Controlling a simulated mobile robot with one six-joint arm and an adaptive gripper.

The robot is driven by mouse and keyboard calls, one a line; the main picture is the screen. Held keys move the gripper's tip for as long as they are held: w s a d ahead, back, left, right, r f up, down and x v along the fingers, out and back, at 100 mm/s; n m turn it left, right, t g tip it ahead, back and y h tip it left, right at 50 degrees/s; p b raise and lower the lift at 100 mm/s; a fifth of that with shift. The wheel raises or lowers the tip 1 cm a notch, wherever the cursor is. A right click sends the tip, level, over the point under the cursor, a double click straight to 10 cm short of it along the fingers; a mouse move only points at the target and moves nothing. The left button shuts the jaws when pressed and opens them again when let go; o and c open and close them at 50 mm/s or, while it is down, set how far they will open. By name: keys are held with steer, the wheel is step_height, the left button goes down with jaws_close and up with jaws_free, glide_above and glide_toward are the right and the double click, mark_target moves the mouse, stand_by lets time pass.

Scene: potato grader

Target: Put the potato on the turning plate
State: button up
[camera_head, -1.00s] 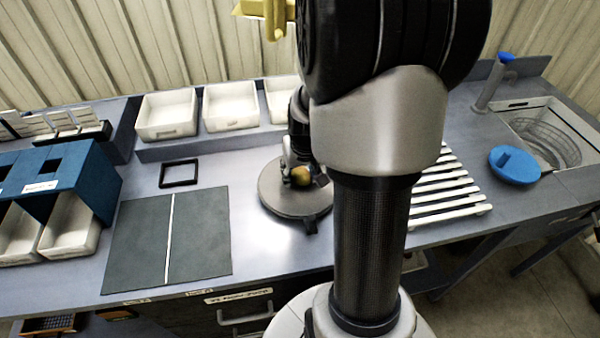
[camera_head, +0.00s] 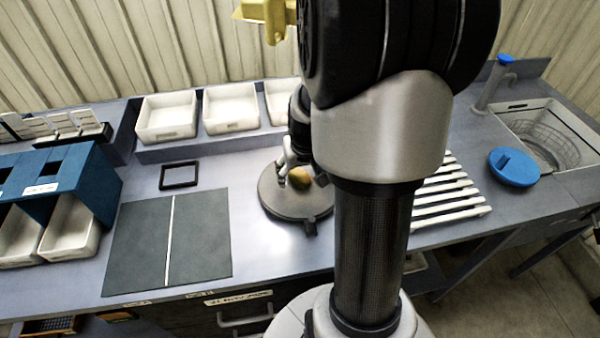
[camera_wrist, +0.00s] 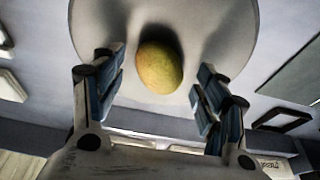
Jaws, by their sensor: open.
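The potato (camera_head: 300,178) is yellowish and lies on the round grey turning plate (camera_head: 268,200) in the middle of the bench. In the wrist view the potato (camera_wrist: 160,67) rests on the pale plate (camera_wrist: 232,40), with its shadow beside it. My gripper (camera_wrist: 158,88) is open, with one finger on each side of the potato and a visible gap on both sides. In the head view my gripper (camera_head: 290,165) is at the plate beside the potato, and my arm partly hides it and the plate's right side.
A dark mat (camera_head: 140,240) with a white line and a small black frame (camera_head: 180,175) lie left of the plate. White bins (camera_head: 230,108) stand behind. A white slatted rack (camera_head: 450,190) and a sink with a blue lid (camera_head: 514,167) are to the right.

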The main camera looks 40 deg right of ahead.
steer(key=p+v, duration=0.3)
steer(key=v, duration=0.8)
steer(key=shift+s+r, duration=0.1)
